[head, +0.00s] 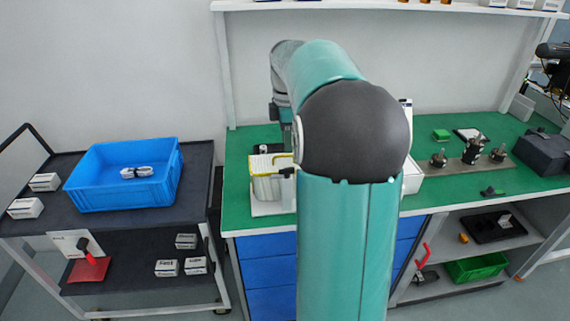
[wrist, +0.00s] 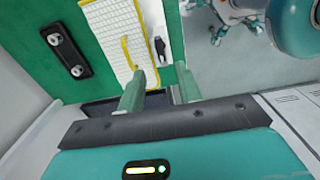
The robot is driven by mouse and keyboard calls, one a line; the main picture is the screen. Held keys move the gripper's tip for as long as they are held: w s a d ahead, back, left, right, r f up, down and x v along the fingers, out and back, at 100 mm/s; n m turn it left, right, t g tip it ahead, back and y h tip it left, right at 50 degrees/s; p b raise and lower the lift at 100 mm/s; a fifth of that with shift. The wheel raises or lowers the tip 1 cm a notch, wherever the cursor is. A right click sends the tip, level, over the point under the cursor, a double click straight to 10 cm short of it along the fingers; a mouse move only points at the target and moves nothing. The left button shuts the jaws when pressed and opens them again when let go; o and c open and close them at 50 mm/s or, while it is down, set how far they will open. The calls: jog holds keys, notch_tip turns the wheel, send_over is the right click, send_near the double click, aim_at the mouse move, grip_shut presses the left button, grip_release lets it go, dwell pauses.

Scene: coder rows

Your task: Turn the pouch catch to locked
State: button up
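A white pouch-like holder with a yellow wire edge (head: 265,165) stands at the left front of the green bench. It also shows in the wrist view (wrist: 112,28). A small dark catch-like piece (wrist: 160,46) sits beside its yellow edge, and a dark piece shows at the holder's right side in the head view (head: 287,171). I cannot tell which way the catch is turned. My gripper (wrist: 160,90) is open, its two green fingers apart with nothing visible between them. The catch appears beyond the fingertips, apart from them. My arm hides the gripper in the head view.
A black plate with two round knobs (wrist: 66,48) is on the green surface in the wrist view. A blue bin (head: 125,190) stands on the cart at left. Metal fittings (head: 472,153) stand on the bench at right. A shelf (head: 380,6) runs above.

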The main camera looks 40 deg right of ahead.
aim_at(287, 168)
notch_tip(287, 168, down, 9)
jog(key=shift+r, duration=0.2)
jog(key=shift+c, duration=0.2)
grip_shut()
